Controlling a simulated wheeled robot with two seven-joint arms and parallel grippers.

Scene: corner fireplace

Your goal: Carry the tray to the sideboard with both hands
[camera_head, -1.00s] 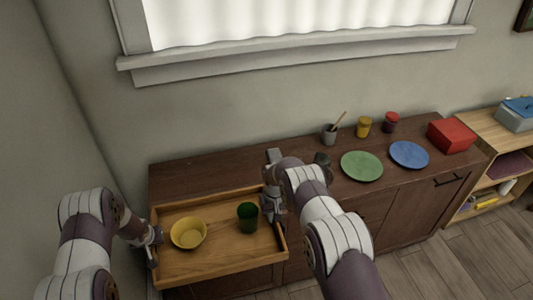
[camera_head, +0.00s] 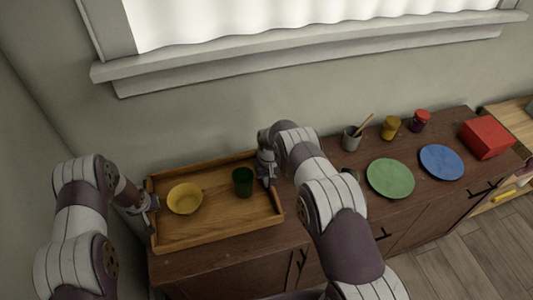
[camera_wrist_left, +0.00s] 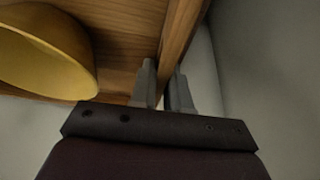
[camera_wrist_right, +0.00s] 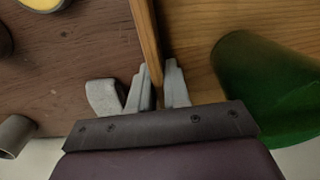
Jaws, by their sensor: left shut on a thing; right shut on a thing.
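The wooden tray (camera_head: 220,225) is over the left part of the dark brown sideboard (camera_head: 365,215); I cannot tell whether it rests on the top or hangs just above it. It looks level. A yellow bowl (camera_head: 185,198) and a dark green cup (camera_head: 243,182) stand upright in it. My left gripper (camera_head: 150,205) is shut on the tray's left wall, which also shows between the fingers in the left wrist view (camera_wrist_left: 172,50). My right gripper (camera_head: 266,175) is shut on the tray's right wall, seen between the fingers in the right wrist view (camera_wrist_right: 147,45).
On the sideboard, right of the tray, are a grey pot with a stick (camera_head: 352,139), a yellow jar (camera_head: 390,128), a red-lidded jar (camera_head: 420,121), a green plate (camera_head: 390,178), a blue plate (camera_head: 441,162) and a red box (camera_head: 486,139). A wall stands close at the left.

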